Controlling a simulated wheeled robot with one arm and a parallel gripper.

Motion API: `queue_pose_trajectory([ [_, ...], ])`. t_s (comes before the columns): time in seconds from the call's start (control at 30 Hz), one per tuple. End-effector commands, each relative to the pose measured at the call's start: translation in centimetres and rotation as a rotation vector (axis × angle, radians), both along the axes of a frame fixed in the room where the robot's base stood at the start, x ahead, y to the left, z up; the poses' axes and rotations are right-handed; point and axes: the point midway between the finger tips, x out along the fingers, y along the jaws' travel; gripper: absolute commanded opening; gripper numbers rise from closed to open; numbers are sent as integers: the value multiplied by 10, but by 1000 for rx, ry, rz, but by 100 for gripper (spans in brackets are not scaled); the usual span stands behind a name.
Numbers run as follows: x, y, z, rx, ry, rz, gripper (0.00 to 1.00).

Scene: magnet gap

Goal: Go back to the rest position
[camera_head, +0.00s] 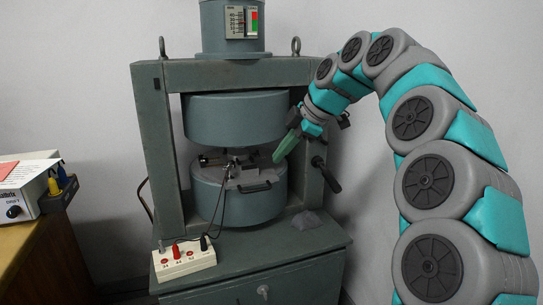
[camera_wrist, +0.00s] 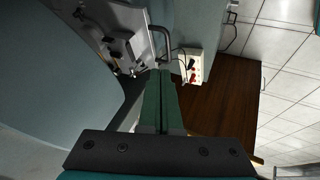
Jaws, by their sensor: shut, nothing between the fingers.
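My gripper (camera_head: 279,156) is at the right side of the electromagnet (camera_head: 236,118), with its green fingers pointing down and left toward the gap. In the wrist view the two long green fingers (camera_wrist: 160,74) lie together, shut and empty. The gap sits between the upper and lower round poles. In it lies a metal holder plate (camera_head: 243,174), whose handle (camera_wrist: 163,40) shows just beyond the fingertips in the wrist view. Whether the fingertips touch anything cannot be told.
A white terminal box (camera_head: 184,262) with cables stands on the magnet's base, front left. A crank handle (camera_head: 327,175) sticks out at the magnet's right. A wooden desk (camera_head: 22,240) with an instrument box (camera_head: 28,190) is at the left. The wall area above my arm looks clear.

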Motion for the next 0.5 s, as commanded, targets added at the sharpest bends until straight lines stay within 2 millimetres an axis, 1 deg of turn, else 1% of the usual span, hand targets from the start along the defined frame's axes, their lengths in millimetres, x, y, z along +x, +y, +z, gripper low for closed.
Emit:
queue_pose_trajectory([
  [0.07, -14, 1, -3, 1, 38, -28, 0],
  [0.13, -30, 4, -11, 2, 94, -75, 0],
  [0.23, -63, 6, -26, -6, 190, -169, 0],
  [0.37, -107, 4, -52, -25, 311, -318, 0],
  [0.4, -121, 3, -62, -35, 351, -366, 0],
  [0.47, -142, -1, -74, -48, 402, -443, 0],
  [0.5, -157, -4, -85, -60, 437, -498, 0],
])
